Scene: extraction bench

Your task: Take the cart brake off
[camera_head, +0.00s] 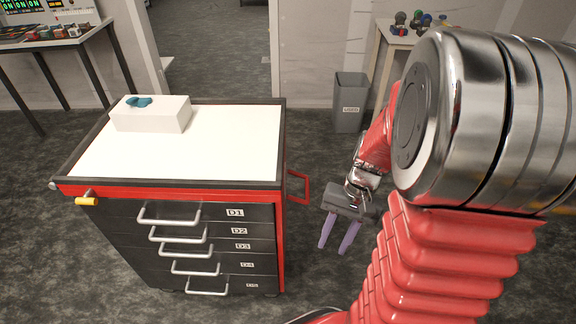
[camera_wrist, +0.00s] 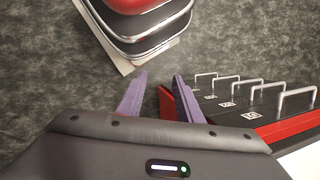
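The cart (camera_head: 270,225) is a black drawer cabinet with red trim and a white top, with drawers labelled D1 to D5. A short yellow-ended lever (camera_head: 87,201) sticks out at its front left top corner; no label shows whether it is the brake. A red push handle (camera_head: 299,187) is on the cart's right side. My gripper (camera_head: 335,244) is open and empty, pointing down, to the right of the cart and apart from the lever. In the wrist view my gripper (camera_wrist: 160,86) has its purple fingers apart, with the cart's drawer front (camera_wrist: 232,100) to the right.
A white box (camera_head: 155,118) with blue gloves stands on the cart top. A grey bin (camera_head: 350,100) stands by the back wall. Tables with items stand at the back left (camera_head: 50,42) and back right (camera_head: 402,38). The floor between cart and gripper looks clear.

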